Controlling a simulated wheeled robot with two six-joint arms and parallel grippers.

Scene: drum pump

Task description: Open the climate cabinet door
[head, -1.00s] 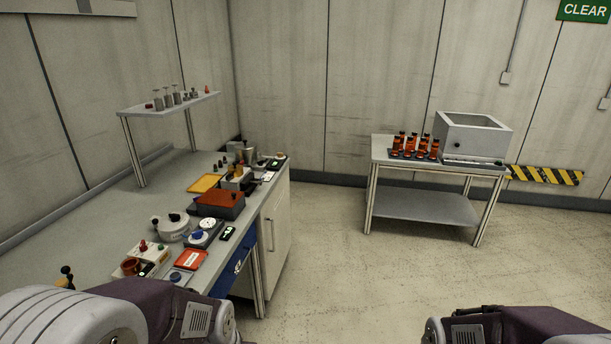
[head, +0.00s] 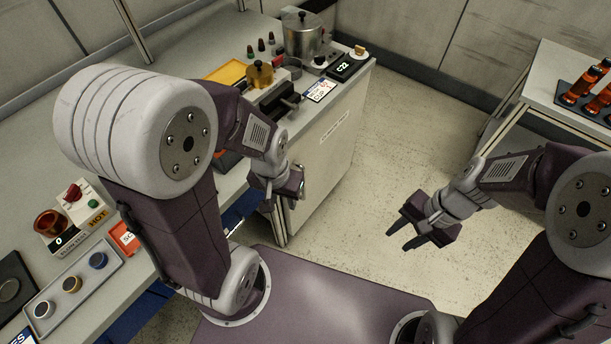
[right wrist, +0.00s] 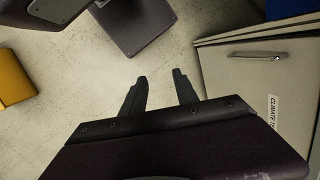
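The climate cabinet (head: 322,165) is the pale cupboard under the bench end, with a label on its front; it also shows at the right of the right wrist view (right wrist: 262,85). Its bar handle (right wrist: 262,56) is bare there; in the head view my left arm seems to hide it. Whether the door is fully closed is unclear. My left gripper (head: 299,184) is in front of the cabinet's near edge; its fingers are too small and overlapped to read. My right gripper (head: 397,241) is open and empty, over the floor right of the cabinet; its spread fingers (right wrist: 160,78) show in the wrist view.
The bench (head: 226,48) carries a steel pot (head: 304,38), a brass-coloured vessel (head: 260,76), a control box (head: 75,205) and a tray of small cups (head: 75,282). A side table (head: 560,65) with amber bottles stands at right. The floor (head: 385,150) between is clear.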

